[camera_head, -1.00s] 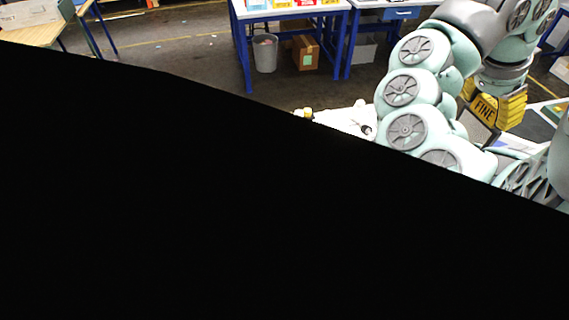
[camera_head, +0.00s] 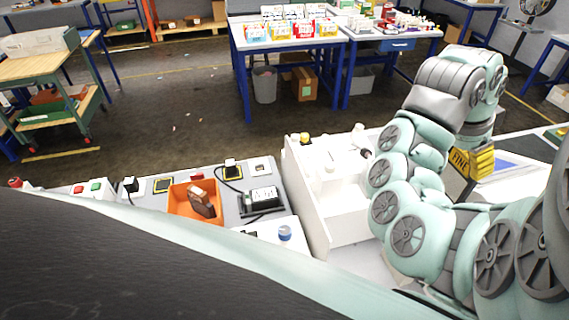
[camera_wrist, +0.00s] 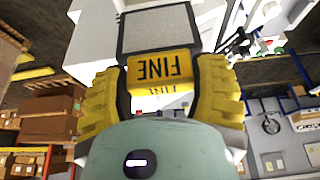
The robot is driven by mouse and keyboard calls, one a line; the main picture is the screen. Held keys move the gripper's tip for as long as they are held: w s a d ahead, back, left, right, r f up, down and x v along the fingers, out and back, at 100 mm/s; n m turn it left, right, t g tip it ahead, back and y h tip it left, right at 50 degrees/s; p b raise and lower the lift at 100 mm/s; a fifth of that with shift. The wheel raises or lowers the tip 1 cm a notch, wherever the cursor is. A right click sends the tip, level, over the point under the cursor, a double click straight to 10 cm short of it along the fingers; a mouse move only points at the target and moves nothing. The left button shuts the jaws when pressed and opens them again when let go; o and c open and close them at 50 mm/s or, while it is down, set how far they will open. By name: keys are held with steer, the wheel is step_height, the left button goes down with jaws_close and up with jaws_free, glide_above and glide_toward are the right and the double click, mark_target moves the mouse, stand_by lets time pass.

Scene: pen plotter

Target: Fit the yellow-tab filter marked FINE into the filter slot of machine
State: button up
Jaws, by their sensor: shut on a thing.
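The filter (camera_wrist: 162,68) has a yellow tab marked FINE and a grey mesh panel with a dark frame. My gripper (camera_wrist: 163,85) is shut on the yellow tab, one yellow finger on each side, in the wrist view. White machine surfaces also lie beyond the filter in the wrist view. I cannot make out the filter slot.
A grey bench left of the machine holds an orange bin (camera_head: 181,203) with a brown part, a black device (camera_head: 262,200) and a blue knob (camera_head: 285,233). My own body covers the lower left.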

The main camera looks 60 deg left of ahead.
mark_target(450, 179)
steer(key=shift+f+p, duration=0.75)
steer(key=shift+f, duration=2.75)
steer(key=o, duration=1.2)
steer(key=shift+a+r, duration=0.1)
steer(key=shift+r, duration=0.05)
